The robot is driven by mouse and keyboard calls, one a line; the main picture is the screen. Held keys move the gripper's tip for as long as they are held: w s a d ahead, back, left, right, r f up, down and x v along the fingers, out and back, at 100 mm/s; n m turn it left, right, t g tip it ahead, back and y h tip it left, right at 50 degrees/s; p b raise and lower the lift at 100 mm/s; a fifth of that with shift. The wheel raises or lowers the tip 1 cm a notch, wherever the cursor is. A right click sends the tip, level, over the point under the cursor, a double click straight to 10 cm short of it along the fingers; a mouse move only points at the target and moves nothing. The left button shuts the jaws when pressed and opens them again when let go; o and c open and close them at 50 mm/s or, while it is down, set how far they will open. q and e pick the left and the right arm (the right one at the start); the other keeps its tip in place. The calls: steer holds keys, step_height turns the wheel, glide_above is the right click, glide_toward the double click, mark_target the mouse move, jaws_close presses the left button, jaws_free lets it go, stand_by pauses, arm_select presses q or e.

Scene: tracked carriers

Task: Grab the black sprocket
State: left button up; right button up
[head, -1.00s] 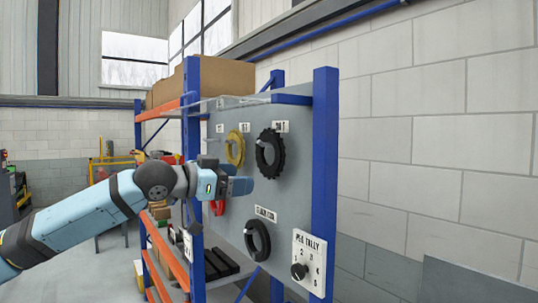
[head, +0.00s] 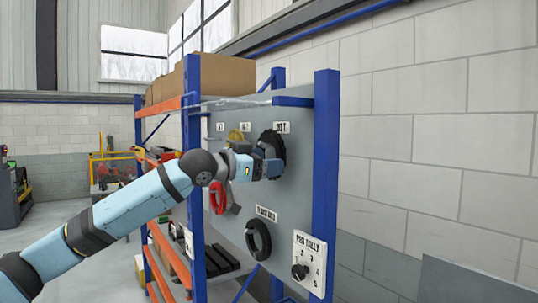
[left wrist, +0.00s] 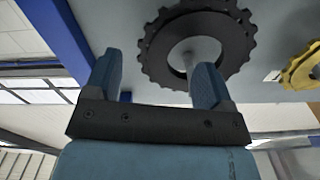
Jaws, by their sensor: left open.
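The black toothed sprocket (head: 269,135) hangs on a peg at the upper right of the grey panel, partly hidden by my left gripper (head: 271,163). In the left wrist view the sprocket (left wrist: 236,42) fills the top, with a pale peg through its hole. My left gripper also shows in this view (left wrist: 158,64), its two blue fingers apart and nothing between them. One finger overlaps the sprocket's lower rim in the picture; whether it touches cannot be told. My right gripper is not in view.
On the grey panel (head: 284,218) hang a yellow ring (head: 236,135), partly covered by my arm, a red ring (head: 214,198) and a smooth black ring (head: 258,237). A white tally plate with a knob (head: 309,262) is at lower right. Blue posts (head: 325,160) flank the panel.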

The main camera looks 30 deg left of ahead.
arm_select(q)
steer(key=x, duration=0.3)
steer(key=shift+w+d+f, duration=0.2)
steer(key=shift+w+d, duration=0.05)
steer(key=shift+w, duration=0.1)
steer(key=shift+s+a, duration=0.1)
steer(key=shift+s, duration=0.15)
steer(key=shift+c, duration=0.3)
steer(key=c, duration=1.1)
steer(key=shift+c, duration=0.2)
